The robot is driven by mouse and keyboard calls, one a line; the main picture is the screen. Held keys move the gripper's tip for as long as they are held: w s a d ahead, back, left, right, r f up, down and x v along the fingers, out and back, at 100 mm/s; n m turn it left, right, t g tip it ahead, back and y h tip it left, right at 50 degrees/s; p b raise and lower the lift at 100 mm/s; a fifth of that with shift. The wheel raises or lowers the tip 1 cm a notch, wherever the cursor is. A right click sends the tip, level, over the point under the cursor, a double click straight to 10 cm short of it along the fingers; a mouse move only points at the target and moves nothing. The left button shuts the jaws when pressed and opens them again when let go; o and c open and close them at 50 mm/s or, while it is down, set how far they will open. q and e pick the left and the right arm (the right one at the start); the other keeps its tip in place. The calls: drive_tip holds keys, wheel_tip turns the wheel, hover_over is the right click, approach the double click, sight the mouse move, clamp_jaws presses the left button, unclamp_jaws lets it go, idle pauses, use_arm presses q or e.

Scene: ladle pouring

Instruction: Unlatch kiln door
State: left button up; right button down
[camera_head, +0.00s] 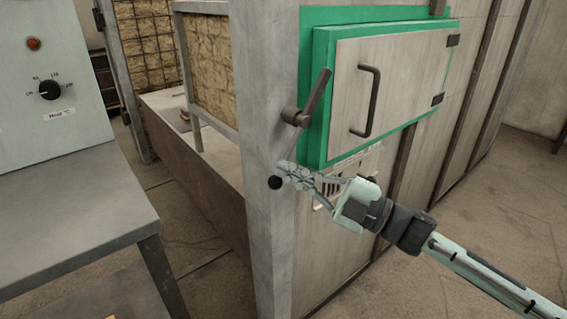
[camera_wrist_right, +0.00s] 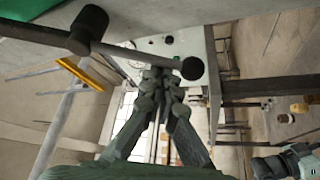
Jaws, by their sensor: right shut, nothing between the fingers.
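The kiln door (camera_head: 395,85) is a pale grey panel in a green frame, with a dark bar handle (camera_head: 368,100) and hinges on its right. It looks closed. The latch (camera_head: 296,117) sits at its left edge. Its flat dark arm slants up across the green frame, and a thin rod runs down to a black ball knob (camera_head: 275,183). The latch rod and knob also show in the wrist view (camera_wrist_right: 192,68). My right gripper (camera_head: 287,172) is shut and empty, its fingertips close beside the knob; contact is unclear.
A grey post (camera_head: 262,230) stands behind the knob. A control box (camera_head: 50,80) with a dial and red lamp stands on a metal table (camera_head: 70,220) at left. Open floor lies between table and kiln.

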use_arm(q)
drive_tip(key=shift+s+f+p, duration=0.1)
drive_tip(key=shift+f+p, duration=0.4)
drive_tip(key=shift+f, duration=0.9)
use_arm(e)
drive_tip(key=shift+w+d+f+n+g+h, duration=0.2)
drive_tip(key=shift+w+d+f+n+g, duration=0.1)
drive_tip(key=shift+w+d+n, duration=0.3)
drive_tip(key=shift+w+d+f+n+g+h, duration=0.25)
drive_tip(key=shift+w+d+n, duration=0.15)
drive_tip(key=shift+d+n, duration=0.25)
drive_tip(key=shift+w+d+f+n+g+h, duration=0.15)
drive_tip(key=shift+w+d+f+n+g, duration=0.15)
drive_tip(key=shift+w+d+n, duration=0.3)
drive_tip(key=shift+d, duration=0.15)
use_arm(q)
drive_tip(key=shift+a+r, duration=0.1)
use_arm(e)
drive_tip(key=shift+s+t, duration=0.1)
drive_tip(key=shift+t, duration=0.15)
